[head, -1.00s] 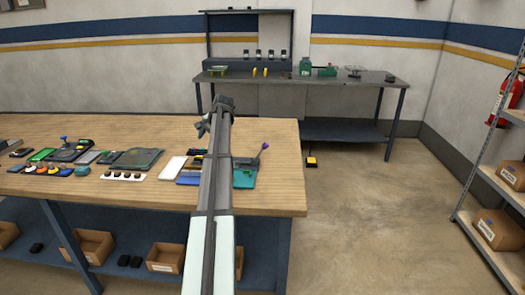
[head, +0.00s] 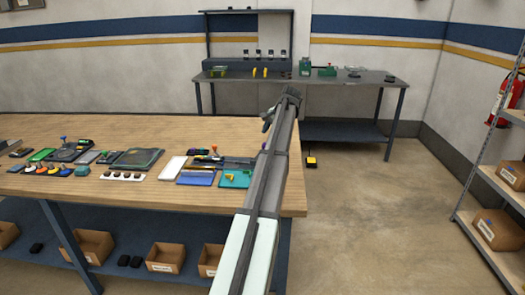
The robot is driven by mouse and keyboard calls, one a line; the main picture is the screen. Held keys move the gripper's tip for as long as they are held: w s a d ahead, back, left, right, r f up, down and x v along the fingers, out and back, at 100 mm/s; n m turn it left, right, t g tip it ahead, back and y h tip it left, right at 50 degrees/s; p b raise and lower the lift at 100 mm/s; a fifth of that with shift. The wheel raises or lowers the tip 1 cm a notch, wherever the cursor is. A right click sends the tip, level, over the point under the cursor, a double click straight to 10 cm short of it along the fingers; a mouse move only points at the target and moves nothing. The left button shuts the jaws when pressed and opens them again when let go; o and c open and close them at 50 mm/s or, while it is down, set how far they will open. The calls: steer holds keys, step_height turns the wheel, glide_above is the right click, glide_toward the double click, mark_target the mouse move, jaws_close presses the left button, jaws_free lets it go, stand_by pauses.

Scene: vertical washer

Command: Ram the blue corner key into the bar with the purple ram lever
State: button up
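My gripper (head: 267,120) is small and dark in the head view, at the far end of my arm, seen above the right end of the wooden bench. Its fingers are too small to tell whether they are open or shut. A teal fixture plate (head: 235,180) with small yellow parts lies on the bench, left of my arm. A grey bar-like part (head: 238,161) lies at the back of the teal plate, partly covered by the arm. I cannot make out the blue corner key.
Left of the teal plate are a blue tray (head: 195,179), a white block (head: 172,168) and a red-knobbed lever (head: 214,149). Several parts crowd the wooden bench (head: 120,205) farther left. A grey back table (head: 340,80) stands behind; floor is free to the right.

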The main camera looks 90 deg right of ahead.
mark_target(263, 148)
steer(key=x, duration=1.1)
steer(key=shift+c, duration=0.4)
steer(key=shift+r, duration=0.1)
jaws_close()
